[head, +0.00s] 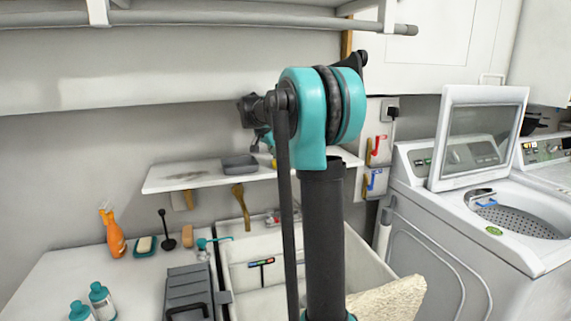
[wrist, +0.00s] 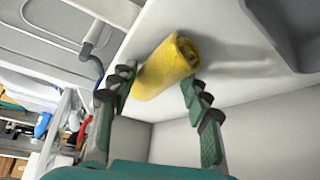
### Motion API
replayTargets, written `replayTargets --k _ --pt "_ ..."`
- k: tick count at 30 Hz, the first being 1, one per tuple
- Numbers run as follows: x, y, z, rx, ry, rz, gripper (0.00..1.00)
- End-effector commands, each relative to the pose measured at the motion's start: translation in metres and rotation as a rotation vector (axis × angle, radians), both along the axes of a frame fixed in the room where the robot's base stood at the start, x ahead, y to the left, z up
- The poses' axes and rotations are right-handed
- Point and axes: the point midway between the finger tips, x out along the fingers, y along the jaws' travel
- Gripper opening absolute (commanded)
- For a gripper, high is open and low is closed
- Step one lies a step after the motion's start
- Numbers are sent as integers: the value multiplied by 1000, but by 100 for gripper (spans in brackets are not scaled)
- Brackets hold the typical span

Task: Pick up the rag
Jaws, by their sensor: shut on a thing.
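The rag (wrist: 168,66) is a yellow rolled cloth at the shelf's edge in the wrist view. My gripper (wrist: 157,80) has its green and dark fingers on either side of the rag, shut on it. The rag appears to be at the shelf surface; I cannot tell whether it is lifted clear. In the head view, a small patch of yellow rag (head: 274,163) shows beside my arm, which hides most of the rag and gripper.
The white shelf (head: 213,176) holds a grey tray (head: 239,165). Below are a sink (head: 262,248), an orange spray bottle (head: 112,233), a grey toolbox (head: 188,293) and teal-capped bottles (head: 101,300). An open washer (head: 478,200) stands at right. A rail (head: 250,19) runs overhead.

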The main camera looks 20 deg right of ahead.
Motion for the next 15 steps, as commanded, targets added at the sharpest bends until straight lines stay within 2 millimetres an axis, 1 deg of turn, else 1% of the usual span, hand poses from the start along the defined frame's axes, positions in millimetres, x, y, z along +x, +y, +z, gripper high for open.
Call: replayTargets --k 8,9,10,12,15 --pt "0 0 0 1 0 0 19" --pt "-1 0 0 1 0 0 15" --pt "-1 0 1 1 0 0 13" --pt "-2 0 4 1 0 0 0" --pt "-5 0 11 1 0 0 0"
